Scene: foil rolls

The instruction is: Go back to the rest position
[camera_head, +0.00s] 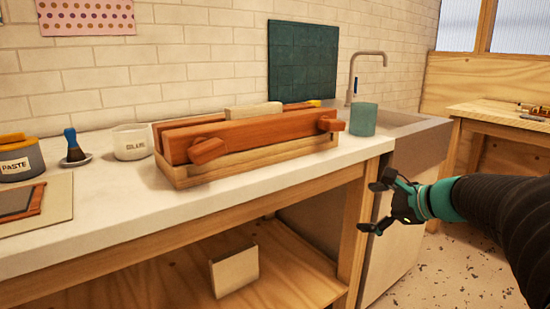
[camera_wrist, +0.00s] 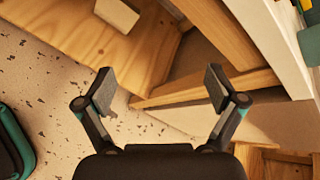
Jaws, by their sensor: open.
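My gripper (camera_head: 376,207) is open and empty in the head view. It hangs in the air in front of the bench's right end, below the countertop's height, with the fingers pointing left. My arm reaches in from the right edge. In the wrist view my gripper (camera_wrist: 160,92) shows two spread fingers with nothing between them. Speckled floor and bench timber lie beyond them.
A white countertop (camera_head: 110,222) holds a wooden tray (camera_head: 250,165) with orange-brown bars, a glue pot (camera_head: 132,143), a paste pot (camera_head: 18,160) and a teal cup (camera_head: 363,119). A box (camera_head: 234,271) sits on the lower shelf. A second wooden bench (camera_head: 500,115) stands right. Floor shows between.

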